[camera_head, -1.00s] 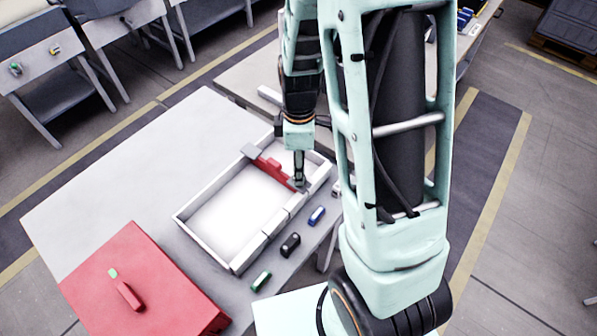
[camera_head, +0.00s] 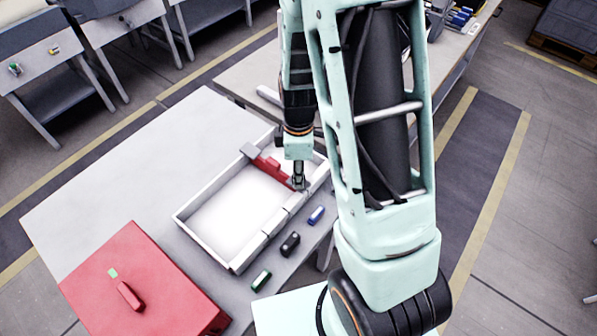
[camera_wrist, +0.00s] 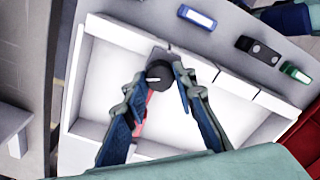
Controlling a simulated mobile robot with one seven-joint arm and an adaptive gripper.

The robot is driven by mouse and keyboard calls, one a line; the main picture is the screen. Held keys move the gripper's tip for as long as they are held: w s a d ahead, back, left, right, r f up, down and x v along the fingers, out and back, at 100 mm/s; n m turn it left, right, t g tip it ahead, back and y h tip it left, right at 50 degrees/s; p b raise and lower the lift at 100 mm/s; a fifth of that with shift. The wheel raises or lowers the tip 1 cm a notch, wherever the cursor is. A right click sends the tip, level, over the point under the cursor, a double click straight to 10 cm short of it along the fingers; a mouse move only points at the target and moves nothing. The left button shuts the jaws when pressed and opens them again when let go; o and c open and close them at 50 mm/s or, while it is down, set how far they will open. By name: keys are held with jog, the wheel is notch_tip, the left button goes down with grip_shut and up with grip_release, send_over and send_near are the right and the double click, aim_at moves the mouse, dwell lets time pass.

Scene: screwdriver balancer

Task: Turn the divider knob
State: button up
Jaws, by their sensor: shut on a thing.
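A white tray (camera_head: 207,238) lies on the table with a red divider (camera_head: 271,169) across it. In the wrist view, a round dark knob (camera_wrist: 158,73) with a white mark sits at the divider's end by the tray wall. My gripper (camera_head: 299,183) points down at that end of the divider. Most of the red divider is hidden behind the left finger there, and the knob is hidden by my gripper in the head view.
Blue (camera_head: 316,215), black (camera_head: 290,244) and green (camera_head: 261,281) small items lie in a row beside the tray. A red box (camera_head: 150,285) with a handle stands at the front left. The tray floor beside the divider is empty.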

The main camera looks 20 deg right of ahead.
jog(key=shift+m, duration=0.4)
jog(key=shift+c, duration=0.5)
jog(key=m+b, duration=0.1)
jog(key=m, duration=0.3)
jog(key=shift+m+b, duration=0.3)
jog(key=shift+m, duration=0.1)
jog(key=m, duration=0.5)
jog(key=shift+b, duration=0.3)
jog(key=m, duration=0.5)
jog(key=shift+m, duration=0.4)
jog(key=m+p, duration=0.1)
jog(key=m, duration=0.4)
jog(key=shift+m, duration=0.3)
jog(key=o, duration=1.2)
jog(key=shift+c, duration=0.2)
